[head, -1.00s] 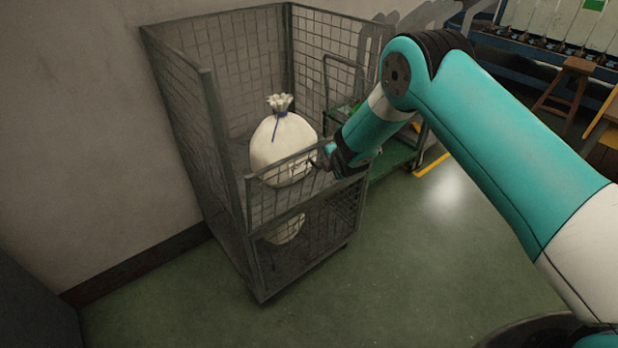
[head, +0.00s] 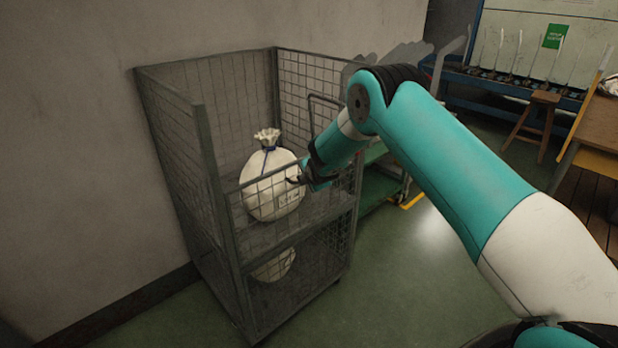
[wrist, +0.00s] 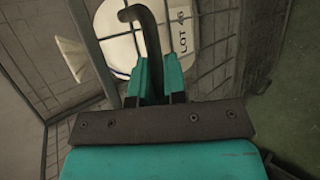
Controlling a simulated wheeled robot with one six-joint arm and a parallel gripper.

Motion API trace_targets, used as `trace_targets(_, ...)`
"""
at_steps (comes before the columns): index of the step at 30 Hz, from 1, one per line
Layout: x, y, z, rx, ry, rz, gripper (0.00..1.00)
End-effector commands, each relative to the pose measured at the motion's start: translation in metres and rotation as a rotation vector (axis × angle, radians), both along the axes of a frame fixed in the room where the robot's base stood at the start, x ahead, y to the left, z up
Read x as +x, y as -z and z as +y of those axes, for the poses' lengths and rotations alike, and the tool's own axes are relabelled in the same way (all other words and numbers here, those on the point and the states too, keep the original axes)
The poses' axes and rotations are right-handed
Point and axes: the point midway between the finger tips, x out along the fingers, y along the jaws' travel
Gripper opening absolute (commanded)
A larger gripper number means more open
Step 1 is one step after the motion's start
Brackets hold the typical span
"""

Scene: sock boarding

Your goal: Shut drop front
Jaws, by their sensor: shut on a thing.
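The wire-mesh cage trolley (head: 238,262) stands against the wall. Its mesh drop front (head: 240,228) is swung up across the upper opening, and its top left corner shows close to the front left post. I cannot tell whether it is latched. My gripper (head: 305,181) is at the right part of the drop front, near its top rail. In the wrist view, its teal fingers (wrist: 158,80) are shut on a dark hook (wrist: 148,35). The hook's curved tip lies beside the top rail (wrist: 91,48); contact is unclear.
A tied white sack (head: 272,190) sits inside, behind the mesh; its lettering also shows in the wrist view (wrist: 183,35). Another pale sack (head: 274,265) is on the lower level. A green platform cart (head: 378,185) stands behind. The green floor (head: 400,290) at the right is clear.

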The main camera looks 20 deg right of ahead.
Motion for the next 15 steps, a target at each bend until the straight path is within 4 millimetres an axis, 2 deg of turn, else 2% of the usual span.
trace_targets(1, 0.004, -0.005, 0.001, 0.003, -0.002, -0.017, 0.15)
trace_targets(2, 0.004, -0.005, 0.002, 0.003, -0.002, -0.018, 0.22)
trace_targets(3, 0.004, -0.005, 0.002, 0.003, -0.002, -0.018, 0.23)
trace_targets(11, 0.002, -0.005, 0.003, 0.002, -0.004, -0.013, 0.23)
trace_targets(15, -0.008, -0.013, 0.005, 0.002, -0.005, -0.011, 0.23)
